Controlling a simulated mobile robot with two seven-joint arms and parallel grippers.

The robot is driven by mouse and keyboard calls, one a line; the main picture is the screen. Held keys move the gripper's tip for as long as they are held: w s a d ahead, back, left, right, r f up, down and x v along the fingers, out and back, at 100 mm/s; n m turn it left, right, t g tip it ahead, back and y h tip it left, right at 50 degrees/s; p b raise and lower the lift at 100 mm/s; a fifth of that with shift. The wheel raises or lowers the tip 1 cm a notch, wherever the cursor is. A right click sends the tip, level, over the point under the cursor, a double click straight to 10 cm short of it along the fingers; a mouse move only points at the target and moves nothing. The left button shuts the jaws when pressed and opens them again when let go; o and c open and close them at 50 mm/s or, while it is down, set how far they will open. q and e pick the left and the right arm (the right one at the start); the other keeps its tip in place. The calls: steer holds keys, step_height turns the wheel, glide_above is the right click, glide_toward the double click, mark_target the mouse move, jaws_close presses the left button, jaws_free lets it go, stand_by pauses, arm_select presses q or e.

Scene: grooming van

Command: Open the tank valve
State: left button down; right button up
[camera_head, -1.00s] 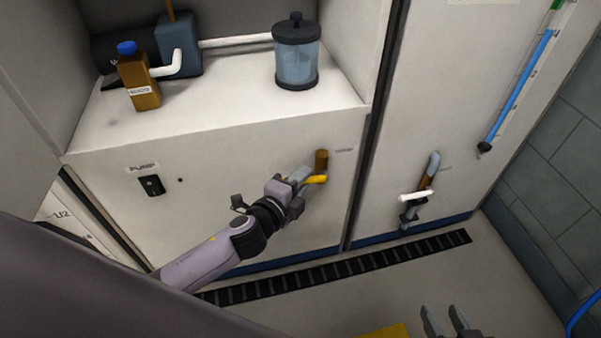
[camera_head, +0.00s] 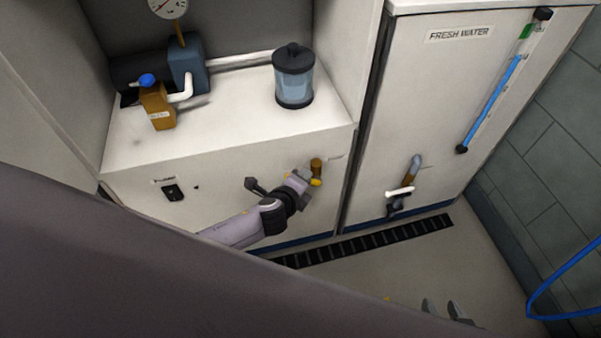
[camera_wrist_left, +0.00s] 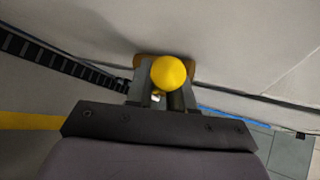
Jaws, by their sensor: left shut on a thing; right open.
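The tank valve shows as a brass stub (camera_head: 317,166) with a yellow handle (camera_head: 315,183) on the white cabinet front, below the counter. My left gripper (camera_head: 308,180) is shut on the yellow handle. In the left wrist view the handle's rounded yellow end (camera_wrist_left: 169,73) sits between the fingers (camera_wrist_left: 160,95), with the brass part behind it. The fingers hide part of the handle. My right gripper (camera_head: 440,310) is open and empty over the floor at the bottom of the head view.
A clear canister (camera_head: 294,78) and a brown bottle (camera_head: 158,108) stand on the counter. A fresh water cabinet (camera_head: 430,110) has a tap with a white handle (camera_head: 400,192). A dark floor grate (camera_head: 370,242) runs along the cabinets. A blue hose (camera_head: 560,280) hangs at the right.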

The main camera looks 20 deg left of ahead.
arm_select(q)
steer(key=shift+d+r+p, duration=0.1)
steer(key=shift+p, duration=0.3)
steer(key=c, duration=1.1)
jaws_free()
steer(key=shift+s+r, duration=0.1)
steer(key=shift+r, duration=0.05)
steer(key=p+v, duration=0.2)
steer(key=v, duration=0.4)
steer(key=shift+s+r, duration=0.25)
steer(key=shift+s, duration=0.05)
